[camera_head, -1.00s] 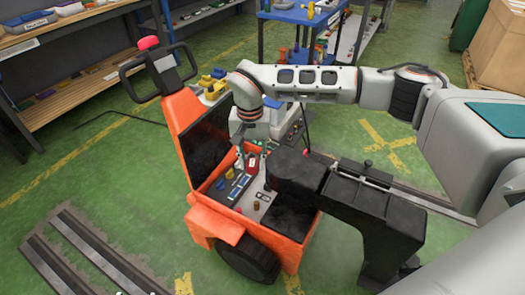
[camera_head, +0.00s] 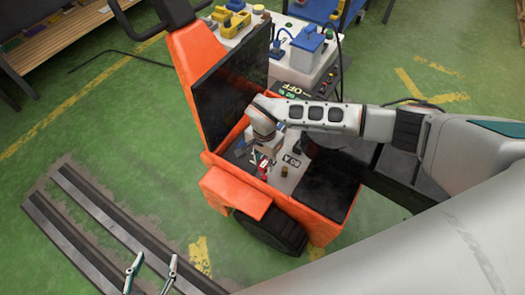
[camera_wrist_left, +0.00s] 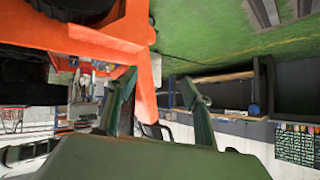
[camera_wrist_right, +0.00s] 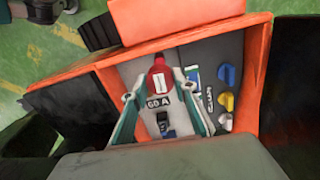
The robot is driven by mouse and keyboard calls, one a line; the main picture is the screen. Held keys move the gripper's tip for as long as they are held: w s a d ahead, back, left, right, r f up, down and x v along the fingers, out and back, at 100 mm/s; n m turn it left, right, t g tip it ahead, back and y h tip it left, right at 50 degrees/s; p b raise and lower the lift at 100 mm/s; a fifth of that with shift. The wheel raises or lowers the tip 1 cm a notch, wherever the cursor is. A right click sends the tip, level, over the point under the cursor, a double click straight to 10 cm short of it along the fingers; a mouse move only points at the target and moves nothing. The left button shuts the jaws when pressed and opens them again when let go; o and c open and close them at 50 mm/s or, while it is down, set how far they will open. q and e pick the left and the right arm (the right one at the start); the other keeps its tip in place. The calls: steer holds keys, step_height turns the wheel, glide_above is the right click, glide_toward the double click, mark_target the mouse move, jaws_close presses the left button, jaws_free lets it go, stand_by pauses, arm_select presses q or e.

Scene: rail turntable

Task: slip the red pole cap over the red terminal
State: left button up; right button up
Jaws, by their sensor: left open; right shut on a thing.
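A red piece with a white label, which I take to be the red pole cap (camera_wrist_right: 158,76), shows between and just beyond the fingertips of my right gripper (camera_wrist_right: 154,92) in the right wrist view. My right gripper is shut on it, low inside the orange truck's open compartment. In the head view the red piece (camera_head: 264,170) shows just below the gripper. I cannot make out the red terminal; whether it is under the cap is hidden. My left gripper (camera_head: 150,272) is open and empty over the floor at the lower left, away from the truck.
The orange truck (camera_head: 232,192) has a raised dark panel behind the compartment and a black block at its right. Floor rails (camera_head: 100,215) lie at left.

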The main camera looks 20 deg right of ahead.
mark_target(264, 177)
steer(key=shift+s+f+b, duration=0.2)
steer(key=shift+f+b, duration=0.5)
steer(key=shift+f, duration=0.7)
steer(key=shift+f+b, duration=1.35)
steer(key=shift+f, duration=0.75)
steer(key=shift+w+f, duration=0.15)
steer(key=shift+f, duration=0.6)
arm_select(q)
steer(key=shift+n+t+h, duration=0.3)
steer(key=shift+t+h, duration=0.1)
steer(key=shift+h, duration=0.2)
steer(key=shift+w+d+r, duration=0.3)
steer(key=shift+d, duration=0.3)
steer(key=shift+w+d+r, duration=0.25)
steer(key=shift+d, duration=0.35)
steer(key=shift+w+d+r, duration=0.3)
steer(key=shift+d, duration=0.3)
arm_select(e)
steer(key=shift+f, duration=0.15)
arm_select(q)
steer(key=shift+s+f, duration=0.15)
steer(key=shift+f, duration=0.05)
steer(key=shift+s+a+f, duration=0.1)
steer(key=shift+s+f, duration=0.2)
steer(key=shift+b, duration=0.3)
arm_select(e)
steer(key=shift+f, duration=0.25)
